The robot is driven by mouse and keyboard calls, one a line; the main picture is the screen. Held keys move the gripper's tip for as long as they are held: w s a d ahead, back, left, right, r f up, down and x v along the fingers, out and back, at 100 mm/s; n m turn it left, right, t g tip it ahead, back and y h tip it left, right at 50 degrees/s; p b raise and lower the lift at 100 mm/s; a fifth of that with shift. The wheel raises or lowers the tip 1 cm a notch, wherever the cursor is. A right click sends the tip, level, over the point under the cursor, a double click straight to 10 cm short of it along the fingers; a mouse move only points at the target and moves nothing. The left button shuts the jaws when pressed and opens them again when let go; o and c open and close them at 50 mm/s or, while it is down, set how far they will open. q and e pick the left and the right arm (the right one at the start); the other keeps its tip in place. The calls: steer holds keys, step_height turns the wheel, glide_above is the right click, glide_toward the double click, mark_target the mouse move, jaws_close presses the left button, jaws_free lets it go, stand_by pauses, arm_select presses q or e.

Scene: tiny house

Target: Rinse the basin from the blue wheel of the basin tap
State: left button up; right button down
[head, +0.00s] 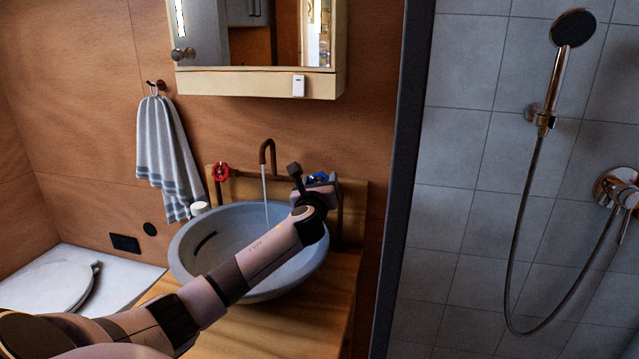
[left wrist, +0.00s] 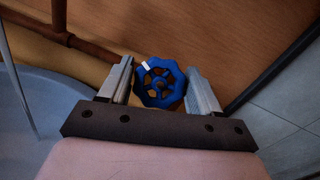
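The blue wheel (left wrist: 160,82) of the basin tap sits between the two fingers of my left gripper (left wrist: 160,82) in the left wrist view. Its rim meets both fingers, with no clear gap. In the head view my left gripper (head: 316,184) is at the right end of the tap pipework and mostly hides the wheel. The copper tap spout (head: 267,148) runs a thin stream of water (head: 265,188) into the grey round basin (head: 196,231). The stream also shows at the left of the left wrist view (left wrist: 18,88). My right gripper is not in view.
A red wheel (head: 220,172) is on the left side of the tap. The basin stands on a wooden counter (head: 240,325). A mirror cabinet (head: 250,82) hangs above, a striped towel (head: 168,150) at left. A dark shower frame (head: 405,180) stands right of the counter.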

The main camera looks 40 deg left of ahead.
arm_select(q)
steer(key=c, duration=0.5)
steer(key=shift+o, duration=0.2)
steer(key=shift+r+m+p, duration=0.2)
steer(key=shift+m+p, duration=0.6)
steer(key=shift+p, duration=0.1)
steer(key=m+t+h+p, duration=0.1)
steer(key=m+h+p, duration=0.1)
steer(key=m, duration=0.1)
steer(key=m+t+h, duration=0.1)
steer(key=m+h, duration=0.1)
steer(key=m, duration=0.2)
steer(key=shift+f, duration=0.1)
steer(key=m+h, duration=0.1)
steer(key=m, duration=0.2)
steer(key=m+h, duration=0.2)
steer(key=m, duration=0.1)
steer(key=shift+m, duration=0.4)
